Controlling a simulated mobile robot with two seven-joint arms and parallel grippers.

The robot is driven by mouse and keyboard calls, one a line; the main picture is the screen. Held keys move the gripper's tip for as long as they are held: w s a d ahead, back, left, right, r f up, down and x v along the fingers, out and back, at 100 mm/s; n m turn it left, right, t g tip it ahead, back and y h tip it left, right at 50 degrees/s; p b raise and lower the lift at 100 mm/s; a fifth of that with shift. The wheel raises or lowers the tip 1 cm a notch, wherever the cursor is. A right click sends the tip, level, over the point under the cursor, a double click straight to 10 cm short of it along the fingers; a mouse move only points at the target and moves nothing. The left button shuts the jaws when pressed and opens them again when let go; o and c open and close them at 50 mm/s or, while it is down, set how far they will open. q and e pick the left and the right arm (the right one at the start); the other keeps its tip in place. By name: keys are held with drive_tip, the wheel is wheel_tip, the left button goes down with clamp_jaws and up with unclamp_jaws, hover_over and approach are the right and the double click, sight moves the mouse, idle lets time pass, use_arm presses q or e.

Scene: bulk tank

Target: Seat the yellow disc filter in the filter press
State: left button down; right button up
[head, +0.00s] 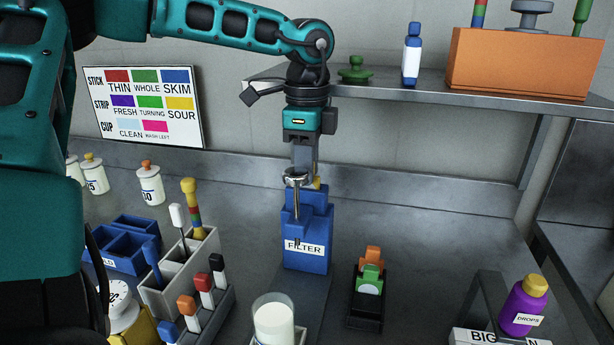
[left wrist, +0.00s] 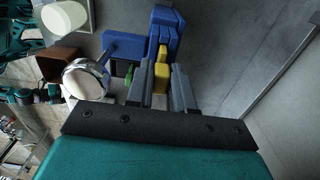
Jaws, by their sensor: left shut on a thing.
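The blue filter press (head: 311,215) stands on the bench with a FILTER label on its front. It also shows in the left wrist view (left wrist: 166,22). A metal screw with a round silver head (head: 297,178) stands at its front; the head looks large in the left wrist view (left wrist: 86,78). My left gripper (head: 304,172) points down directly over the press, shut on the yellow disc filter (left wrist: 162,76). In the head view only a small yellow edge (head: 317,184) shows beside the screw head. The disc's far end is close to the blue body; I cannot tell whether it touches. My right gripper is not in view.
A grey rack with sticks (head: 181,268) stands left of the press, and a glass of milk (head: 273,320) in front. A black holder (head: 366,300) with orange and green pieces stands right. A shelf (head: 430,92) with an orange box (head: 522,65) hangs behind.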

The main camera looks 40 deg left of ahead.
use_arm(q)
drive_tip(key=shift+f, duration=0.2)
drive_tip(key=shift+f, duration=0.3)
drive_tip(key=c, duration=1)
unclamp_jaws()
drive_tip(key=shift+r, duration=0.15)
drive_tip(key=shift+r, duration=0.55)
wheel_tip(320, 180, up, 11)
drive_tip(key=p, duration=0.1)
